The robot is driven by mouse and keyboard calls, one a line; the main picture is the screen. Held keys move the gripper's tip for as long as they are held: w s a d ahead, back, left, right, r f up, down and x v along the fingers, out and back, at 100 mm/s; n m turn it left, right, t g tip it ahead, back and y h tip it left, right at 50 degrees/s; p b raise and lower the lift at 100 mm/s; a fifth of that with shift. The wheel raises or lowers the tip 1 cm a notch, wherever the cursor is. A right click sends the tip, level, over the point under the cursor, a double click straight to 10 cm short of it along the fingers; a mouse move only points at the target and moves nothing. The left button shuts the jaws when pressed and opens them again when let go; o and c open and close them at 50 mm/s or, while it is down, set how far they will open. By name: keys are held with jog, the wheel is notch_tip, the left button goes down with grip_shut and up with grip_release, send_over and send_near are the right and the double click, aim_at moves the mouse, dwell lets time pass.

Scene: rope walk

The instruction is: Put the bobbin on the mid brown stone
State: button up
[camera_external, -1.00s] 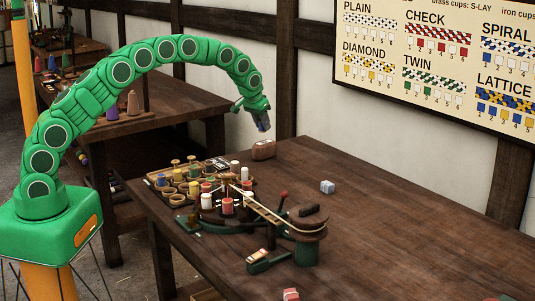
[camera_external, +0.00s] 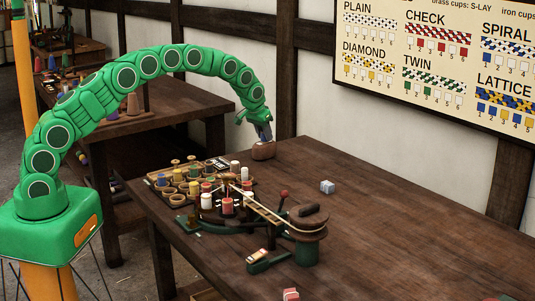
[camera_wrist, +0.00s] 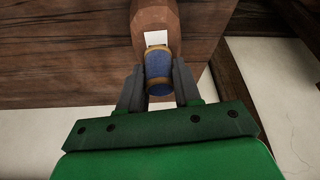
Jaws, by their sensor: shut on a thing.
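My gripper (camera_external: 264,138) is at the far edge of the table, pointing down just over a brown stone (camera_external: 262,152). In the wrist view its two dark fingers (camera_wrist: 158,76) are shut on a blue bobbin (camera_wrist: 159,68) with tan rims. The same brown stone (camera_wrist: 153,14) shows beyond the bobbin in the wrist view, with a white patch on its face.
A braiding device (camera_external: 270,214) with a round dark-topped post stands mid-table. A tray of bobbins and cups (camera_external: 170,182) sits left of it. A small pale blue cube (camera_external: 327,187) lies to the right. The table's right side (camera_external: 420,240) is mostly clear.

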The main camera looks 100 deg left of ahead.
jog(key=o, duration=1)
jog(key=shift+v, duration=6.05)
